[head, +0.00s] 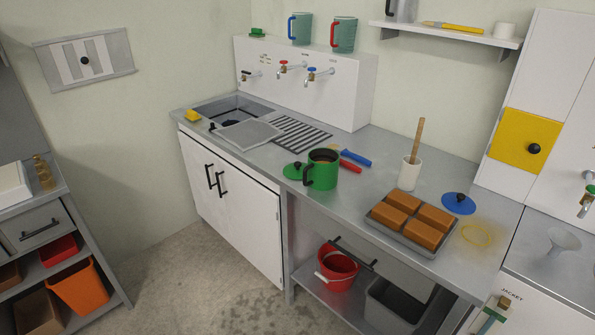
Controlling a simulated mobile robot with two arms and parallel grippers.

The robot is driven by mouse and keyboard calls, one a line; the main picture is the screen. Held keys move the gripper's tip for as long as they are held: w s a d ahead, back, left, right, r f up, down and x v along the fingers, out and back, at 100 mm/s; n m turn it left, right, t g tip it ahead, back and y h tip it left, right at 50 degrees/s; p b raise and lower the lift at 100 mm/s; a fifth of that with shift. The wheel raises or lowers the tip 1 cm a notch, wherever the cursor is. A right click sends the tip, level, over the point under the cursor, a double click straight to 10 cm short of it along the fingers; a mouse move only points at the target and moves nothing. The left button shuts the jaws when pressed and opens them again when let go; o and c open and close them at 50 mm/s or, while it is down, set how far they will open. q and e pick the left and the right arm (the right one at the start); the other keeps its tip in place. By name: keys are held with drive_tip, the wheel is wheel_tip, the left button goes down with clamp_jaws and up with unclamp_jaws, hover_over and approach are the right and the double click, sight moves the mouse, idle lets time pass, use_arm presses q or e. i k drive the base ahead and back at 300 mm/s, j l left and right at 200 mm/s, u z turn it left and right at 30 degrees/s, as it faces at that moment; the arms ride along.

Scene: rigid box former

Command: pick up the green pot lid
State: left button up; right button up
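Neither of my grippers is in view.
Red (350,166) and blue (356,158) handled tools are right of the pot. Farther right are a white crock (409,174), a tray of brown blocks (389,231) and a blue lid (459,204).

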sight(294, 170)
drive_tip(key=i+j+z, duration=0.25)
drive_tip(key=i+j, duration=0.15)
drive_tip(key=i+j+z, duration=0.25)
drive_tip(key=j, duration=0.4)
drive_tip(key=i+l, duration=0.05)
drive_tip(key=i, duration=0.05)
